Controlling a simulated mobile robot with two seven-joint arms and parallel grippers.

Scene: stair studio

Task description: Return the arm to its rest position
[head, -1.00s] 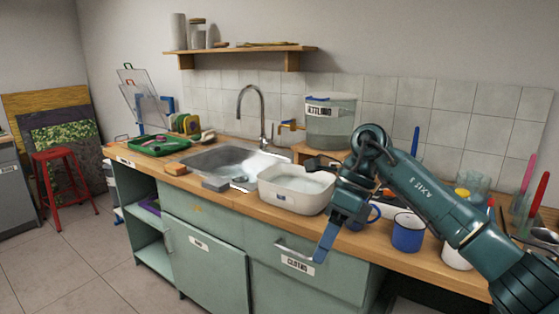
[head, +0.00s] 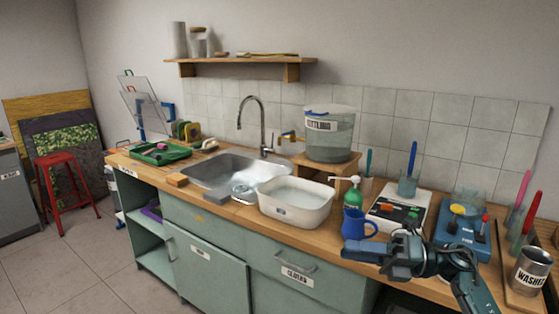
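My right arm reaches in from the lower right corner. Its gripper (head: 358,258) points left, low over the front edge of the counter and just in front of a blue mug (head: 354,223). The fingers are seen nearly edge-on, so I cannot tell whether they are open or shut. I see no object held in them. My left gripper is not in view.
On the wooden counter (head: 238,213) are a white basin (head: 281,215), a green pump bottle (head: 353,192), a white device (head: 384,215), a blue device (head: 462,240) and a "WASHED" can (head: 529,273). The floor (head: 75,262) at left is clear.

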